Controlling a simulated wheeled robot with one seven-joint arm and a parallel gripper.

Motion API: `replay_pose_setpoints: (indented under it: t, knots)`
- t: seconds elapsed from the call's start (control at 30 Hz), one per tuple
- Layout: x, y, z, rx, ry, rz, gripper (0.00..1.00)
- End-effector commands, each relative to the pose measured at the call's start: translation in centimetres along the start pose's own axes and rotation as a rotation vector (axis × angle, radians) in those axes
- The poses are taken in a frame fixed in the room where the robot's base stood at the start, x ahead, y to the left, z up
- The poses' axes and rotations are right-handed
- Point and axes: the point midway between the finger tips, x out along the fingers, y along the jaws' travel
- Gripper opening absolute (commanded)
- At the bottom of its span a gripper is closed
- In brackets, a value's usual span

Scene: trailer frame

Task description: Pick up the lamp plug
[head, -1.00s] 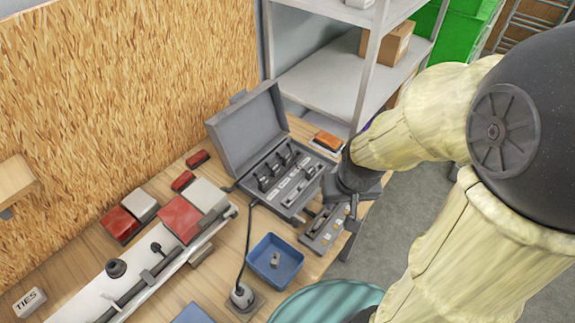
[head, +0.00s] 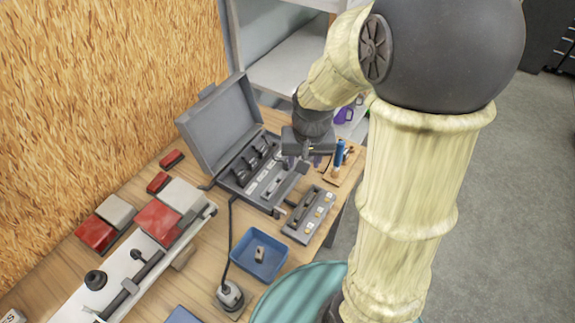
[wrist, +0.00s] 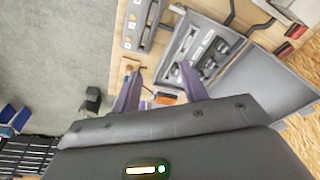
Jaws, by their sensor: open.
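No part is clearly marked as the lamp plug; I cannot tell which small part it is. Several dark connectors (head: 258,152) sit in labelled slots of the open grey case (head: 207,122). A small pale part (head: 260,254) lies in the blue tray (head: 243,268). A grey corded piece (head: 231,295) stands on the bench in front of it. My gripper (head: 304,163) is over the back right of the bench, beside the case. In the wrist view my gripper (wrist: 160,84) has its purple fingers apart, with nothing held between them.
A grey labelled block (head: 308,214) lies right of the case. A tool holder with a blue-handled tool (head: 339,153) stands near the right edge. An orange item (wrist: 166,98) shows beyond the fingers. Red and grey boxes (head: 158,222) are at left. Shelving (head: 290,75) stands behind.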

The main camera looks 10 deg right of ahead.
Motion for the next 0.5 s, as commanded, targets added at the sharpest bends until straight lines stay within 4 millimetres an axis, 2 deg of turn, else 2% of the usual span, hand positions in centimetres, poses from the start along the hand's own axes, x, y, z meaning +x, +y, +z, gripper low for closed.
replay_pose_setpoints:
  t: [0.03, 0.2, 0.5]
  knots:
    - [0.7, -0.3, -1.7, 0.045, -0.014, 0.003, 0.44]
    - [2.3, -1.2, -6.6, 0.202, -0.058, 0.018, 0.44]
    - [5.8, -2.7, -13.9, 0.468, -0.128, 0.061, 0.44]
